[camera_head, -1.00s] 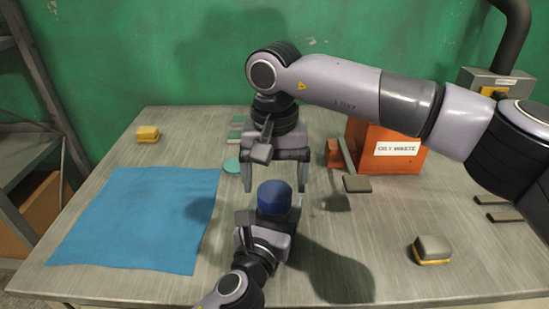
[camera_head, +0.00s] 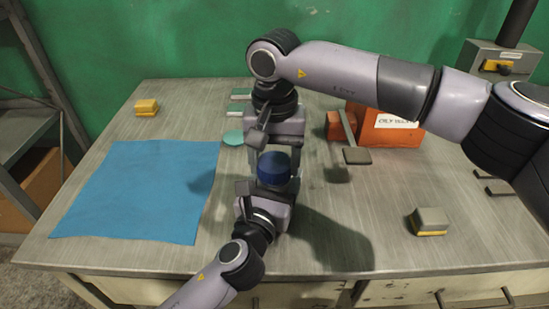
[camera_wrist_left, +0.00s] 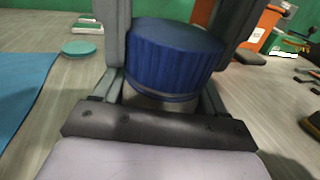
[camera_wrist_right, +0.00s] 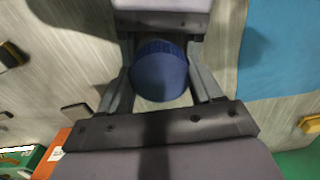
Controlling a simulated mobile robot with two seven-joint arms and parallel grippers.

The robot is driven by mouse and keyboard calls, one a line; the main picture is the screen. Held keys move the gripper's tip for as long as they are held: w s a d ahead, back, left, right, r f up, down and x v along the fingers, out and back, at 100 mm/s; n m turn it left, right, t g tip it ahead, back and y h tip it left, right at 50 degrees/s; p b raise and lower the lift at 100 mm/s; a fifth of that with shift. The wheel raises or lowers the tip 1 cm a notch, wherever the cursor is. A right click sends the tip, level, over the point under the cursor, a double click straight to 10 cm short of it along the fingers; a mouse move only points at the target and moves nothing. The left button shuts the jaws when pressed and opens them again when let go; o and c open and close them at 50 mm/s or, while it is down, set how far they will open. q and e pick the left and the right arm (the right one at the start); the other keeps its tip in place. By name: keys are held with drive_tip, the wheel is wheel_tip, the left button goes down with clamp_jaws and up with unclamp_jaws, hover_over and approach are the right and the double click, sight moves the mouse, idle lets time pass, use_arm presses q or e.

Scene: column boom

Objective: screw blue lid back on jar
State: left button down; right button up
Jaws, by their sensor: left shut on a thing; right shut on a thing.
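The blue lid (camera_head: 273,168) sits at the top of the jar, and its ribbed side shows in the left wrist view (camera_wrist_left: 175,58). A narrow strip of the jar (camera_wrist_left: 160,97) shows below the lid; the rest is hidden. My left gripper (camera_head: 270,187) is shut on the jar from the near side, below the lid. My right gripper (camera_head: 282,164) comes from behind and above, shut on the blue lid with a finger on each side. The lid is also between its fingers in the right wrist view (camera_wrist_right: 160,77). I cannot tell how far the threads are engaged.
A blue cloth (camera_head: 140,190) lies left on the workbench (camera_head: 350,220). An orange box (camera_head: 385,130) stands back right. Yellow-based blocks lie at back left (camera_head: 147,107) and front right (camera_head: 429,221). The front right bench has free room.

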drive_tip(key=m, duration=0.4)
drive_tip(key=shift+m, duration=0.4)
drive_tip(key=m, duration=0.4)
drive_tip(key=shift+m, duration=0.3)
drive_tip(key=m, duration=0.4)
drive_tip(key=shift+m, duration=0.3)
drive_tip(key=m, duration=0.7)
drive_tip(key=shift+m, duration=0.3)
drive_tip(key=m, duration=0.7)
drive_tip(key=shift+m, duration=0.4)
drive_tip(key=m, duration=0.3)
drive_tip(key=shift+m, duration=0.4)
drive_tip(key=o, duration=1.2)
